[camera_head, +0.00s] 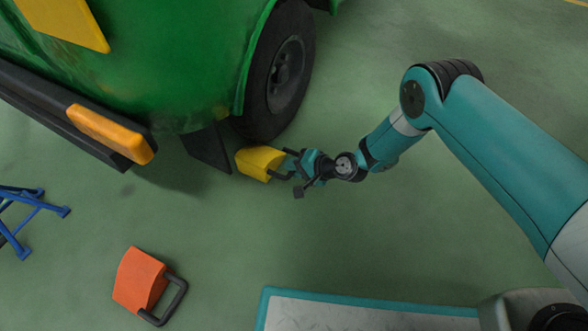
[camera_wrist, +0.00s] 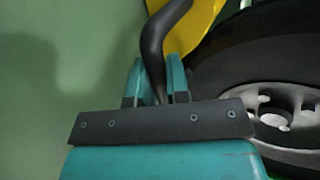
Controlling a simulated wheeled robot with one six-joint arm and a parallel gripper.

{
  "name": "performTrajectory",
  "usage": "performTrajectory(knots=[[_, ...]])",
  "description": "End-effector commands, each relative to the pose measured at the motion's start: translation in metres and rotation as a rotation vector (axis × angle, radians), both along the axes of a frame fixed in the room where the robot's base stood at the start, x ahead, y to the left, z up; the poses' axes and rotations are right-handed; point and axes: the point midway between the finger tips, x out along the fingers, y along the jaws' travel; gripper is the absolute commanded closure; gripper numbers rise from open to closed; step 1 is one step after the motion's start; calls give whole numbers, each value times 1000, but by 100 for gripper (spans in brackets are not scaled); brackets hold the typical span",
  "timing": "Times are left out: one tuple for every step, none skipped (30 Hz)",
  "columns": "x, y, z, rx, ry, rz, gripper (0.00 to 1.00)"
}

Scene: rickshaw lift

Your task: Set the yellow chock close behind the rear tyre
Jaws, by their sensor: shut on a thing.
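The yellow chock (camera_head: 257,162) is on or just above the green floor, close to the lower edge of the rear tyre (camera_head: 275,85) of the green rickshaw. I cannot tell whether it touches the tyre or the floor. My gripper (camera_head: 290,165) is shut on the chock's dark handle. In the wrist view, the black curved handle (camera_wrist: 156,45) runs up from between the two teal fingers to the yellow chock (camera_wrist: 195,22). The tyre (camera_wrist: 225,65) and its grey hub fill the right side there. The chock's far side is hidden.
An orange chock (camera_head: 140,279) with a dark handle lies on the floor at lower left. A blue metal stand (camera_head: 35,212) is at the left edge. The rickshaw's bumper (camera_head: 60,107) and a black mud flap (camera_head: 208,148) overhang left of the tyre.

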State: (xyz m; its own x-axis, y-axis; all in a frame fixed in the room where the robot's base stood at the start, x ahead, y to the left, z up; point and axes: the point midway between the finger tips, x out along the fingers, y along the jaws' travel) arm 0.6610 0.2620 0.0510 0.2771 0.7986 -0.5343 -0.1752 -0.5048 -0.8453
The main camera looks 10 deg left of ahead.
Motion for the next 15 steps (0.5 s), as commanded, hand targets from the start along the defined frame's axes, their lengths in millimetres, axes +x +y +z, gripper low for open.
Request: performTrajectory(knots=[[2,-1,0,1,-1,-2,100],[3,-1,-1,1,-1,-2,100],[4,-1,-1,0,-1,-2,100],[4,-2,-1,0,-1,-2,100],[5,-2,-1,0,-1,-2,100],[6,-2,-1,0,-1,-1,100],[6,-2,-1,0,-1,-1,100],[7,-3,-1,0,-1,-1,100],[8,-3,-1,-1,0,-1,100],[8,-3,-1,-1,0,-1,100],[9,-4,-1,-1,-1,0,100],[10,-4,-1,-1,-2,-1,100],[11,-4,-1,-1,-2,-1,100],[12,-4,-1,-1,-2,-1,100],[13,-5,-1,-1,-2,-1,100]])
